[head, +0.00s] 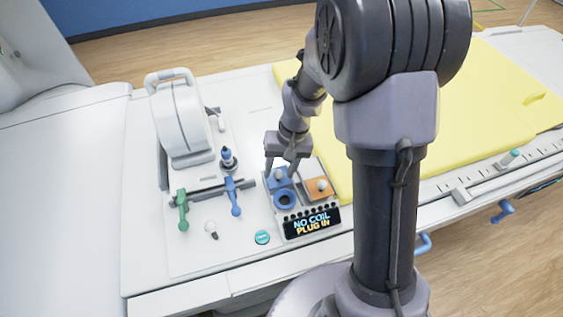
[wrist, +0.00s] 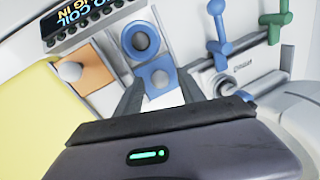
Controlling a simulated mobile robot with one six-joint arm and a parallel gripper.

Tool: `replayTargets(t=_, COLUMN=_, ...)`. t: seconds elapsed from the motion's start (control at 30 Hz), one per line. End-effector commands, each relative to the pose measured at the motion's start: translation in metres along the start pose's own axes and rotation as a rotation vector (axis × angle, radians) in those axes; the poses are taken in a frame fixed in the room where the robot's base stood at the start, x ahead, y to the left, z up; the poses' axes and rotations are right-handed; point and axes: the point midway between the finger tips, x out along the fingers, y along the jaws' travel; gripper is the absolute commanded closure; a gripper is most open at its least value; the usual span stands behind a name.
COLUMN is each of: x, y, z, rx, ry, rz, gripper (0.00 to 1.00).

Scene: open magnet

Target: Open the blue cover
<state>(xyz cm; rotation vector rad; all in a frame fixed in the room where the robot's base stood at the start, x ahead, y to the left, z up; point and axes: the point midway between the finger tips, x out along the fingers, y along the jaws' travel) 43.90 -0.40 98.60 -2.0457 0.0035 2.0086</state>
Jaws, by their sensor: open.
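The blue cover (head: 279,181) is a small square blue plate with a round grey knob, on the white panel; it also shows in the wrist view (wrist: 163,88). A blue round socket (head: 285,200) is exposed right beside it, nearer the display; it shows above the cover in the wrist view (wrist: 140,40). My gripper (head: 281,170) points down over the cover. In the wrist view its open fingers (wrist: 159,77) appear on either side of the knob. I cannot tell whether they touch it. The fingers partly hide the cover in the head view.
An orange cover (head: 318,189) with a pale knob lies just right of the blue one. A display (head: 311,223) reads "NO COIL PLUG IN". Blue (head: 234,197) and green (head: 182,209) levers stand to the left. A yellow pad (head: 505,90) lies to the right.

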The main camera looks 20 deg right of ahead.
Motion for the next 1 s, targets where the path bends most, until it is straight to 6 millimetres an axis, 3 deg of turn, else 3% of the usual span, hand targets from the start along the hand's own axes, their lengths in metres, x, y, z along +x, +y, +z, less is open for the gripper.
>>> replayTargets(t=0.17, x=-0.036, y=-0.001, z=-0.001, rx=0.0, ry=0.005, rz=0.0, gripper=0.54)
replayTargets(t=0.4, x=-0.117, y=-0.001, z=-0.001, rx=0.001, ry=0.005, rz=0.0, gripper=0.54)
replayTargets(t=0.53, x=-0.15, y=0.0, z=-0.001, rx=0.001, ry=0.004, rz=0.001, gripper=0.54)
replayTargets(t=0.7, x=-0.171, y=0.0, z=0.0, rx=-0.001, ry=0.002, rz=0.001, gripper=0.54)
replayTargets(t=1.0, x=-0.173, y=0.0, z=0.0, rx=-0.001, ry=0.001, rz=0.0, gripper=0.54)
